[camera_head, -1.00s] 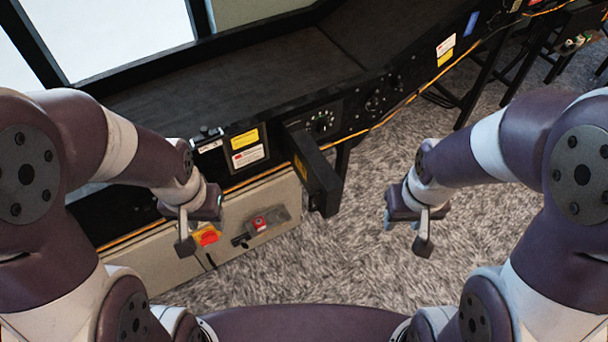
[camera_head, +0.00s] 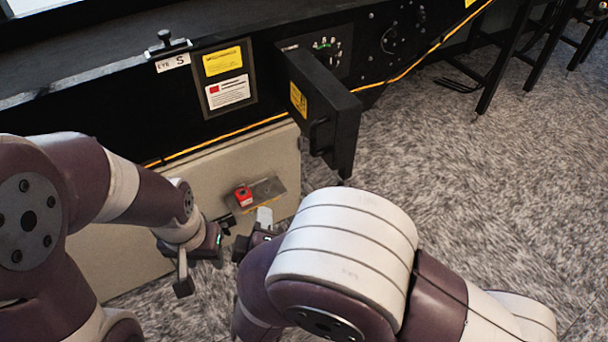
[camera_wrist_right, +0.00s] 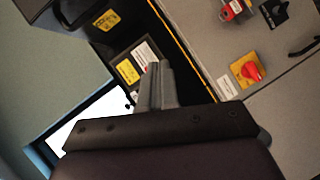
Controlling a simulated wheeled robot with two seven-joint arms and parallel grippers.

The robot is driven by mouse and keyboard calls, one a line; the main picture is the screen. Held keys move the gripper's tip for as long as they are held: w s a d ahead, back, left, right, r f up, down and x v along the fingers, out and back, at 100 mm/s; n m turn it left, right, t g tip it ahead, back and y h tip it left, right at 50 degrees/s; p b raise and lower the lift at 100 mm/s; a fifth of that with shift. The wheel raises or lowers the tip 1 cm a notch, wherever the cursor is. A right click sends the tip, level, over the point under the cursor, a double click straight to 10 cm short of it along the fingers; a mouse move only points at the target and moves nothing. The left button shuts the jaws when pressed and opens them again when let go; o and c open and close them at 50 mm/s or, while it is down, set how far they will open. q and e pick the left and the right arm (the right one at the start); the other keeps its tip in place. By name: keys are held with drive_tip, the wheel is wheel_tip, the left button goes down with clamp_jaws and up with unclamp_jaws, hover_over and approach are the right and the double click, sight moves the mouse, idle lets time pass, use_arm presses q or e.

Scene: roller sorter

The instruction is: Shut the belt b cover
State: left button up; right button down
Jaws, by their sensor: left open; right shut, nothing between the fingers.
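A black hinged cover (camera_head: 325,110) with a yellow label and a handle juts out from the conveyor's front panel in the head view, standing open. I take it for the belt b cover; no belt b marking is readable. Part of it shows at the top left of the right wrist view (camera_wrist_right: 85,20). My right gripper (camera_head: 264,217) is shut and empty, below and left of the cover, apart from it. Its grey fingers (camera_wrist_right: 158,85) show in the wrist view. My left gripper (camera_head: 222,230) is open, close left of the right one, in front of the beige cabinet.
The beige cabinet (camera_head: 175,215) below carries a red switch (camera_head: 243,196); the wrist view also shows a red knob on a yellow plate (camera_wrist_right: 250,70). A yellow cable (camera_head: 400,74) runs along the conveyor.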

drive_tip(key=d+r+n+t+h, duration=0.1)
drive_tip(key=d+r+t+h, duration=0.2)
drive_tip(key=r, duration=0.2)
use_arm(q)
wheel_tip(320, 180, down, 6)
drive_tip(key=b, duration=0.6)
drive_tip(key=shift+b, duration=0.4)
use_arm(e)
drive_tip(key=w+d, duration=0.2)
drive_tip(key=w, duration=0.4)
drive_tip(key=w+d+n, duration=0.1)
drive_tip(key=w+d, duration=0.1)
drive_tip(key=w, duration=0.5)
drive_tip(key=shift+d+r, duration=0.2)
drive_tip(key=shift+d, duration=0.05)
drive_tip(key=shift+w+d, duration=0.1)
